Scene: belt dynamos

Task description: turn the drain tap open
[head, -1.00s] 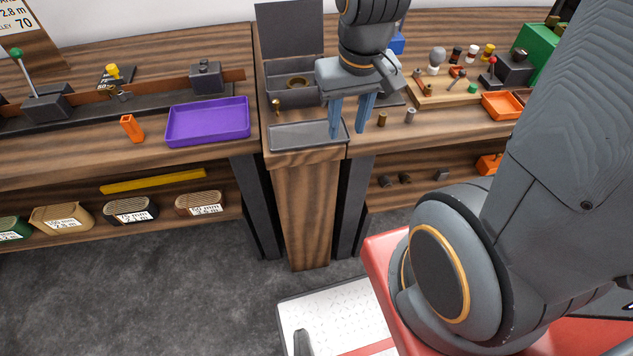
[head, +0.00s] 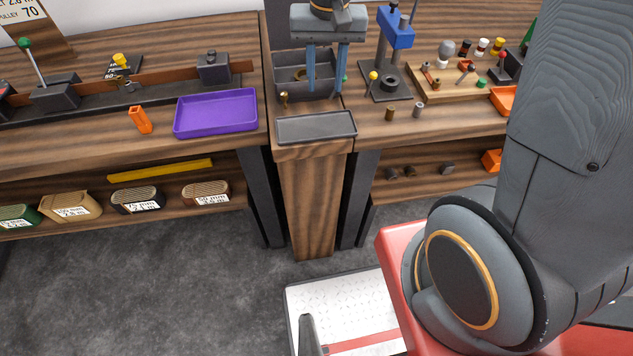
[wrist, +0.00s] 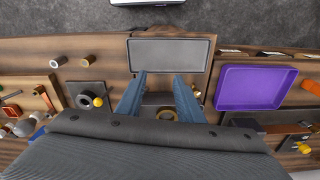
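The drain tap (head: 284,98) is a small brass fitting at the front left corner of a grey open basin (head: 318,93). It also shows in the wrist view (wrist: 196,91), just right of the right fingertip. My gripper (head: 326,91) points down over the basin, to the right of the tap. Its two blue fingers are apart with nothing between them, and neither appears to touch the tap. A brass ring (wrist: 166,114) inside the basin is partly hidden by my gripper. Which way the tap is turned is too small to tell.
A shallow grey tray (head: 316,127) lies in front of the basin. A purple tray (head: 216,113) is to the left. A blue press (head: 395,28) and a yellow-knobbed lever (head: 373,77) stand close on the right. The space above the grey tray is clear.

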